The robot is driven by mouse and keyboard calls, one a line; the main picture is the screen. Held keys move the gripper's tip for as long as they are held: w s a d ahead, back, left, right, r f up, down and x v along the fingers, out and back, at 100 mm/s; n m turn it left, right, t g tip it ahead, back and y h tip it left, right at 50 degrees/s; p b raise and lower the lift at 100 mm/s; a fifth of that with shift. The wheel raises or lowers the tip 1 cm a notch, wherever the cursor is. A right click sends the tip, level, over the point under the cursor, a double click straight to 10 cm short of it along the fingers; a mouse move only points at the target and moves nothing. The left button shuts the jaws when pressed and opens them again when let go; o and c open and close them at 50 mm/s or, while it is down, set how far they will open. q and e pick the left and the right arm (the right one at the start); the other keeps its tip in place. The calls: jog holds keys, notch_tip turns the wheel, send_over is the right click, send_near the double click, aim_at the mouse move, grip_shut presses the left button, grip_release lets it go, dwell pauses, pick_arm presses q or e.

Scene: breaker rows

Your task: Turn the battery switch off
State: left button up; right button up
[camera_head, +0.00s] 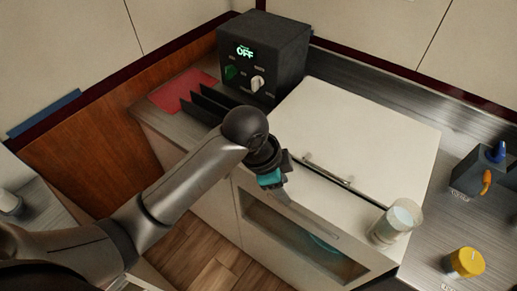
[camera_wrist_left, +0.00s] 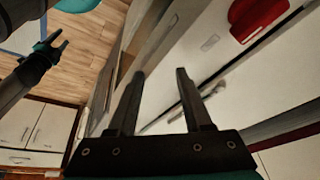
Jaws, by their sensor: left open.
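A red rounded handle (camera_wrist_left: 257,14), perhaps the battery switch, is on a pale panel at the upper right of the left wrist view. I cannot make it out in the head view. My left gripper (camera_head: 284,186) is over the front edge of the white counter unit; in its wrist view the two fingers (camera_wrist_left: 160,74) are apart with nothing between them. The red handle is beyond and to the right of the fingers, not touched. My right gripper (camera_wrist_left: 62,38) shows small at the left of the wrist view, its fingers apart.
A black box (camera_head: 285,52) with an OFF display and knobs stands at the back. A white lid (camera_head: 355,135) with a bar handle lies in the middle. A glass (camera_head: 396,220), a yellow knob (camera_head: 466,262) and a dark switch box (camera_head: 478,176) are at the right.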

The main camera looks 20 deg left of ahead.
pick_arm(q)
jog(key=w+a+r+m+g+y, duration=0.1)
jog(key=w+a+r+m+y, duration=0.1)
jog(key=w+a+r+m, duration=0.35)
jog(key=w+a+r+m+g+y, duration=0.1)
jog(key=w+a+r+m, duration=0.15)
jog(key=r, duration=0.65)
jog(key=f, duration=0.5)
jog(key=f+b, duration=0.1)
jog(key=f, duration=0.4)
jog(key=f+b, duration=0.1)
jog(key=f, duration=0.4)
jog(key=shift+w+f, duration=0.3)
grip_shut()
